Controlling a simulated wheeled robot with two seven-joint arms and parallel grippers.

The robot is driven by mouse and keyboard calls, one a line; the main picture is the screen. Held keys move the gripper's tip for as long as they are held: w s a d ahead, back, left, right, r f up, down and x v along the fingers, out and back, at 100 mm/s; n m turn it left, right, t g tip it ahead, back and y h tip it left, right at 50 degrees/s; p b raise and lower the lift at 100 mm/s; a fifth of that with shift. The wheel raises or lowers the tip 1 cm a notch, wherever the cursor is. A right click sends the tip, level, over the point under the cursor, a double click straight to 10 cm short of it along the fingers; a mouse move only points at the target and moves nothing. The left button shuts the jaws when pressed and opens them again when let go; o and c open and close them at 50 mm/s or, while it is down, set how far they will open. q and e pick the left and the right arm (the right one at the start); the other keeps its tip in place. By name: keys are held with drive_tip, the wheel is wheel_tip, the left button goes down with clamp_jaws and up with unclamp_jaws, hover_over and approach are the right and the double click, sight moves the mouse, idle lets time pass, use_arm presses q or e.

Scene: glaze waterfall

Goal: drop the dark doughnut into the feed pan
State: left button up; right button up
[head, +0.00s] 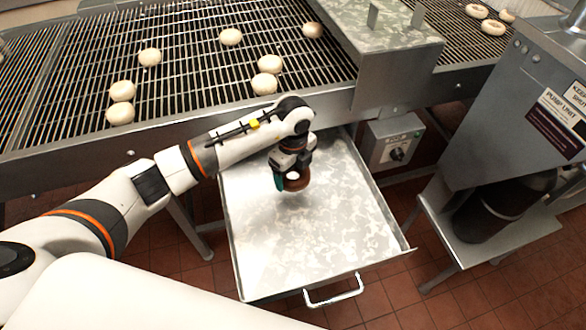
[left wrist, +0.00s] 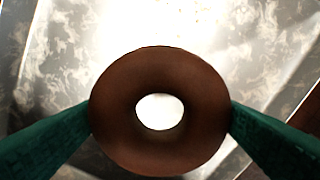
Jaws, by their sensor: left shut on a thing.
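The dark doughnut (left wrist: 110,115) is brown and ring-shaped, and fills the middle of the left wrist view. My left gripper (left wrist: 160,120) has its two green fingers against the doughnut's left and right sides and is shut on it. In the head view the left gripper (head: 291,181) hangs over the upper part of the metal feed pan (head: 330,240), with the dark doughnut (head: 298,184) at its fingertips. The pan's bare, mottled floor also shows behind the doughnut in the left wrist view (left wrist: 60,50). The gap between doughnut and pan floor is hard to judge. My right gripper is not in view.
A wire conveyor (head: 190,60) with several pale doughnuts runs behind the pan. A metal hood (head: 390,40) stands over it, with a control box (head: 393,143) below. A grey pump unit (head: 520,100) stands at right. The pan has a front handle (head: 333,292).

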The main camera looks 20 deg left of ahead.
use_arm(q)
drive_tip(key=o, duration=0.9)
wheel_tip(320, 180, up, 12)
idle(0.4)
